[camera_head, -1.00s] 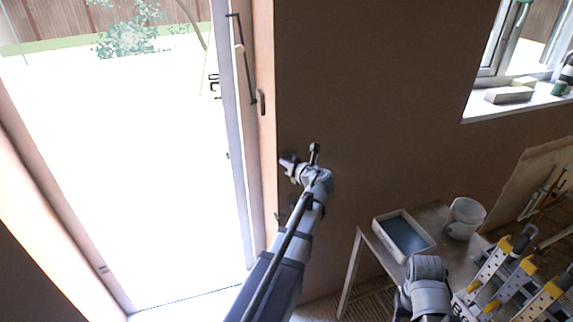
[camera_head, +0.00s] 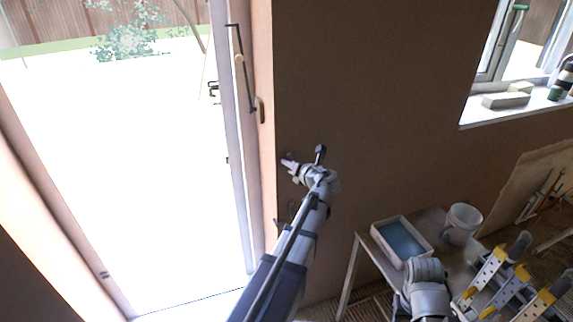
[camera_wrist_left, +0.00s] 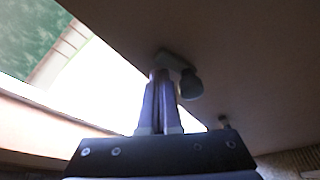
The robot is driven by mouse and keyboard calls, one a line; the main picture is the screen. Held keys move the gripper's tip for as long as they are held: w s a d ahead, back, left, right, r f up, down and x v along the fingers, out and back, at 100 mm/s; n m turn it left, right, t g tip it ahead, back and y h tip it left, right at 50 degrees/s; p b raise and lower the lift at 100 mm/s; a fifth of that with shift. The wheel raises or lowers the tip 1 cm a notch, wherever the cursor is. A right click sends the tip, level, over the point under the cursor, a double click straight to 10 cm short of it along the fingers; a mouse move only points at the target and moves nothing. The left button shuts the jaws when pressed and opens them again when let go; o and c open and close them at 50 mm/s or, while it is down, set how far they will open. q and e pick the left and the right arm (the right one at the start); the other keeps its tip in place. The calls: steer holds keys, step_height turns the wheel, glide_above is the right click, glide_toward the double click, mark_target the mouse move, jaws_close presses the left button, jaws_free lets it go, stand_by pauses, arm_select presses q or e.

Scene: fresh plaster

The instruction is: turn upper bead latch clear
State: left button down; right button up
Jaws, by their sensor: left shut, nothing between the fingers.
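My left gripper (camera_head: 288,163) is at the wall edge just right of the open doorway, its fingers shut and empty. In the left wrist view its two fingers (camera_wrist_left: 159,76) lie side by side and point up the wall. Just beyond their tips is a grey-green latch, with a flat bar and a rounded knob (camera_wrist_left: 190,84) to the right of the fingers. I take this for the upper bead latch; I cannot tell whether the fingertips touch it. A second, smaller fitting (camera_wrist_left: 223,122) shows lower right.
A tall door handle bar (camera_head: 243,70) is on the door frame above my left gripper. A small table carries a blue-bottomed tray (camera_head: 402,240) and a white bucket (camera_head: 462,222). Plain brown wall (camera_head: 370,80) is clear between door and window.

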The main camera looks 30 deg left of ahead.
arm_select(q)
steer(key=shift+w+d+r+p, duration=0.35)
steer(key=shift+w+r, duration=0.1)
steer(key=shift+w, duration=0.1)
arm_select(e)
steer(key=shift+r, duration=0.4)
stand_by(0.3)
arm_select(q)
steer(key=shift+s, duration=0.1)
